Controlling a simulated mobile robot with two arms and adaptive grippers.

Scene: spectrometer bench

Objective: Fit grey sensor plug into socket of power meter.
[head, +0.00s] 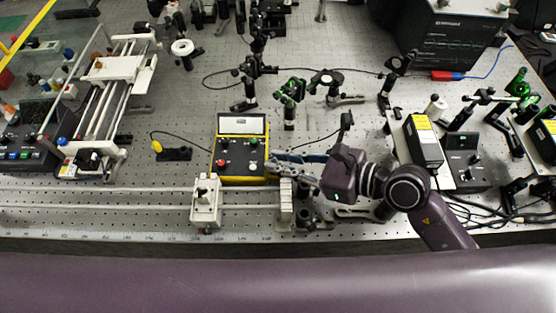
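The power meter (240,145) is a yellow-edged box with a pale display at its far end and a dark front panel. My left gripper is out of view.
A white block-like mount (206,202) stands just in front of the meter. A small black part with a yellow-ended cable (173,153) lies left of it. Optics posts (290,100) stand behind. A black and yellow box (424,140) stands to the right.

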